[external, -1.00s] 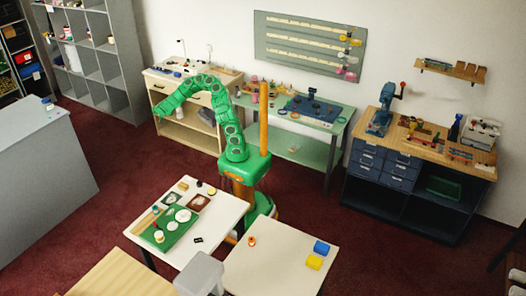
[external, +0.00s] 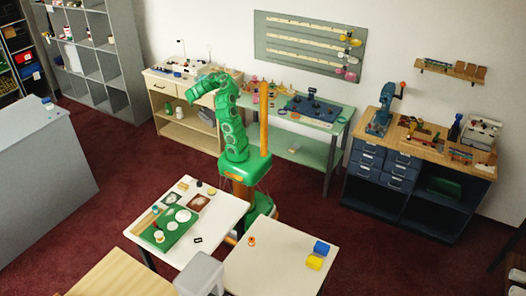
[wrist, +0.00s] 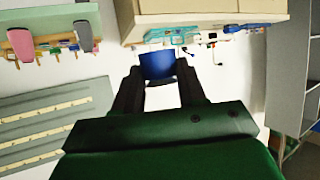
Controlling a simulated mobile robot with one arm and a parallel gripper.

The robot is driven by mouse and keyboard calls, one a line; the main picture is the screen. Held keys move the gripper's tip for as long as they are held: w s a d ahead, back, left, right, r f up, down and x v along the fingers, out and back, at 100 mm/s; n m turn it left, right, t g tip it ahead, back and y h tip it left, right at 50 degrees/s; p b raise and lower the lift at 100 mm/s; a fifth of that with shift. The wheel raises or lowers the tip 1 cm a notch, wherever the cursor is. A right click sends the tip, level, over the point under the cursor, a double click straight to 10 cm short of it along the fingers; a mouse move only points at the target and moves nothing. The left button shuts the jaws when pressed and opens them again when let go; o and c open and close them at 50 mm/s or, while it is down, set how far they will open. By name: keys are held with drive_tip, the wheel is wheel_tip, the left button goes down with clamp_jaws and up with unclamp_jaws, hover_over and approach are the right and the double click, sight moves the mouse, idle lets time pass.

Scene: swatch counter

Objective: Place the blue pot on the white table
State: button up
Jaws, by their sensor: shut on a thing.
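In the wrist view my gripper (wrist: 159,72) has its dark fingers on either side of the blue pot (wrist: 157,64), shut on it. In the external view my green arm is raised and bent at the top, with the gripper end (external: 190,94) pointing left, in front of the wooden cabinet. The pot is too small to make out there. Two white-topped tables stand in front of my base. The right one (external: 262,268) holds a small orange item and a blue and a yellow block. The left one (external: 222,214) holds a green mat and small items.
Behind my arm are the wooden cabinet (external: 160,88) and a pale green workbench (external: 335,118) with tools. A dark blue drawer bench (external: 370,160) stands right. A grey stool (external: 200,268) is close to the white tables. The right white table's middle is clear.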

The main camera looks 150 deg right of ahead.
drive_tip(key=s+a+f+m+g+y, duration=0.15)
drive_tip(key=s+a+m+y, duration=0.25)
drive_tip(key=s+a, duration=1.05)
drive_tip(key=s+a+f+m+y, duration=0.3)
drive_tip(key=s+a+m+y, duration=0.1)
drive_tip(key=s+a, duration=1)
hover_over(246, 102)
drive_tip(key=shift+w+a+f, duration=0.15)
drive_tip(key=shift+f, duration=2.05)
drive_tip(key=shift+w+a+f, duration=0.1)
drive_tip(key=shift+a+f, duration=0.05)
drive_tip(key=shift+f, duration=2.05)
drive_tip(key=shift+s+d+f, duration=0.1)
drive_tip(key=shift+f, duration=0.1)
drive_tip(key=shift+s+f+n, duration=0.1)
drive_tip(key=shift+f+n, duration=0.2)
drive_tip(key=shift+f, duration=1.4)
